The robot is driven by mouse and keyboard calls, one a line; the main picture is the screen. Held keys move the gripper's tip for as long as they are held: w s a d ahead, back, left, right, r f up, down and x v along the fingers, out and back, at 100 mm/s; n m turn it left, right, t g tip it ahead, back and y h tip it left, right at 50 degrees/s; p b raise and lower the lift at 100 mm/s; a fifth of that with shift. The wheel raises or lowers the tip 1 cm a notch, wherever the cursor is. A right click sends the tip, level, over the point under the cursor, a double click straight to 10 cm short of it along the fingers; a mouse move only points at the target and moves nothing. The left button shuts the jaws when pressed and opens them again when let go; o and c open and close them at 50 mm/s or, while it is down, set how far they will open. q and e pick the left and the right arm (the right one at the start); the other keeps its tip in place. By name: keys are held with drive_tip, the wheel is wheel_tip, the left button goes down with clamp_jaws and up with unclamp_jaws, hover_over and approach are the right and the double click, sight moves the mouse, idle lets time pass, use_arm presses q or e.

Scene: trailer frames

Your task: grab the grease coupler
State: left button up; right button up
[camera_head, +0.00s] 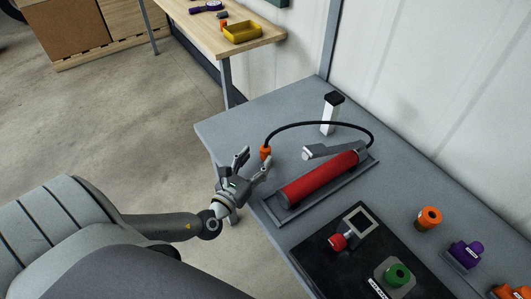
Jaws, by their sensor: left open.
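A red grease gun (318,178) lies in a grey tray on the grey table. Its black hose (318,123) arches up from the far right end and over to the left. At the hose's left end is an orange coupler (265,152), near the table's left edge. My left gripper (253,162) is open beside the orange coupler, with its fingers pointing toward it. From this angle I cannot tell whether a finger touches the coupler. My right gripper is not in view.
A white post with a black top (330,115) stands behind the hose. A black board (345,265) with red and green fittings lies at the front. Orange (428,218) and purple (466,254) parts stand at right. A wooden bench with a yellow bin (242,33) is behind.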

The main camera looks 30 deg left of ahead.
sight(263, 151)
use_arm(q)
drive_tip(key=shift+w, duration=0.65)
drive_tip(key=w+p, duration=0.1)
drive_tip(key=w, duration=0.3)
drive_tip(key=shift+f, duration=0.2)
drive_tip(key=c, duration=1.2)
drive_tip(key=shift+r, duration=0.15)
drive_tip(key=shift+r, duration=0.5)
drive_tip(key=s+r, duration=0.8)
drive_tip(key=s, duration=0.1)
drive_tip(key=s+r, duration=0.3)
drive_tip(key=s, duration=0.2)
drive_tip(key=shift+d+r+p, duration=0.3)
drive_tip(key=shift+d+r, duration=0.05)
drive_tip(key=shift+r, duration=0.05)
